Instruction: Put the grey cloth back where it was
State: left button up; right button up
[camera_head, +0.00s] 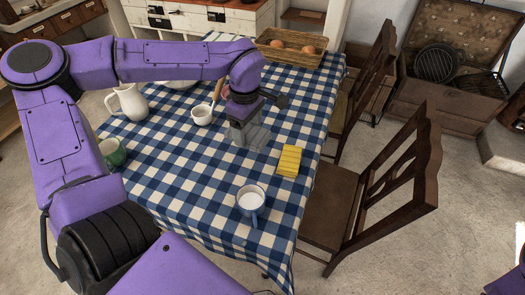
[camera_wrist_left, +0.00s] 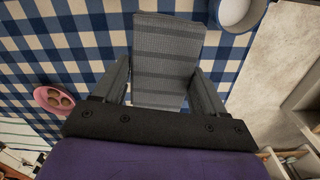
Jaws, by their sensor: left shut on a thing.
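The grey cloth (camera_wrist_left: 166,50) is a folded, ribbed block with darker stripes, seen in the left wrist view between the two fingers. My left gripper (camera_wrist_left: 163,88) is shut on it. In the head view the gripper points down over the middle of the checked table, and the grey cloth (camera_head: 255,139) shows below it. I cannot tell whether the cloth touches the tabletop. My right gripper is out of view.
A yellow folded cloth or sponge (camera_head: 289,161) lies right of the gripper on the checked tablecloth (camera_head: 190,175).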

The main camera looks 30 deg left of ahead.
pick_arm(q)
jog(key=n, duration=0.2)
jog(key=s+a+n, duration=0.1)
jog(key=n, duration=0.1)
jog(key=s+a+f+n, duration=0.1)
jog(key=n, duration=0.2)
jog(key=shift+b, duration=0.4)
jog(key=s+f+n+b, duration=0.1)
jog(key=s+n, duration=0.2)
jog(key=n, duration=0.6)
jog(key=n+b, duration=0.4)
send_over(263, 153)
notch_tip(263, 153, down, 11)
jog(key=shift+r, duration=0.15)
notch_tip(263, 153, down, 3)
jog(key=shift+s+d+r, duration=0.1)
jog(key=shift+f, duration=0.25)
jog(key=o, duration=1)
